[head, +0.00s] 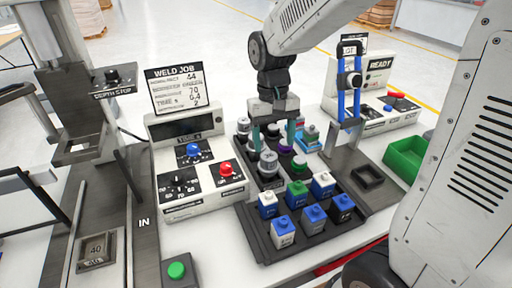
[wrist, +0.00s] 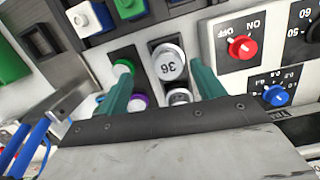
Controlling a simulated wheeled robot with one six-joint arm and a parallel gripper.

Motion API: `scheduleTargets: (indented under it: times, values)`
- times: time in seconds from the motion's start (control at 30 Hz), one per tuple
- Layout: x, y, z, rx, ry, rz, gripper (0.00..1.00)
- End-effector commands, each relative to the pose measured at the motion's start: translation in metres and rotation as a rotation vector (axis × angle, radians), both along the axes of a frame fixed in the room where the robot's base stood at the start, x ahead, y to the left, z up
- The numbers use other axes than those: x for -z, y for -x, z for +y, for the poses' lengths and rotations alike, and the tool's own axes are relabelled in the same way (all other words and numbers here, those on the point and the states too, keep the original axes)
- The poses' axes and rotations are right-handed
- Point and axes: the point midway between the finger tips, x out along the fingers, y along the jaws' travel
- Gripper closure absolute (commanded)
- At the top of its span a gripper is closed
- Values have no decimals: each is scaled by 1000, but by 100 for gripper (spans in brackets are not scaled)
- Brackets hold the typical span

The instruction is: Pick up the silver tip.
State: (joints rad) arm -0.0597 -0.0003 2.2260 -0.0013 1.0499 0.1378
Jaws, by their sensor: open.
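A silver round tip (head: 268,163) stands upright in a black rack. In the wrist view the silver tip (wrist: 168,63), marked 36, sits in a dark slot between and just beyond my fingertips, nearer the right finger. My gripper (head: 274,143) has two teal fingers pointing down over the rack, spread apart and empty. In the wrist view my gripper (wrist: 160,80) shows the fingers on either side of the slots. Another silver-grey top (wrist: 179,97) stands behind the marked one, partly hidden by my gripper. I cannot tell whether a finger touches anything.
Close by stand a green top (wrist: 123,67) and a purple one (wrist: 138,101). Blue, white and green bottles (head: 313,213) fill the front rack. The weld control box (head: 195,180) is at left. A blue stand (head: 349,100) and green bin (head: 406,158) are at right.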

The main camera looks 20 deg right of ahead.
Motion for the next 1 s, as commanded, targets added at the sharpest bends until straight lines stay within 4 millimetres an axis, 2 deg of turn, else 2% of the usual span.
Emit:
scheduleTargets:
  times: [0.03,0.17,0.23,0.3,0.47,0.9,1.0]
  values:
    - [11,-18,3,13,2,2,32]
    - [27,-56,7,59,5,-30,32]
    - [29,-74,9,86,5,-61,32]
    - [21,-92,10,120,1,-119,32]
    - [33,-95,10,149,1,-133,32]
    - [91,-97,8,148,1,-131,32]
    - [98,-97,8,148,1,-133,32]
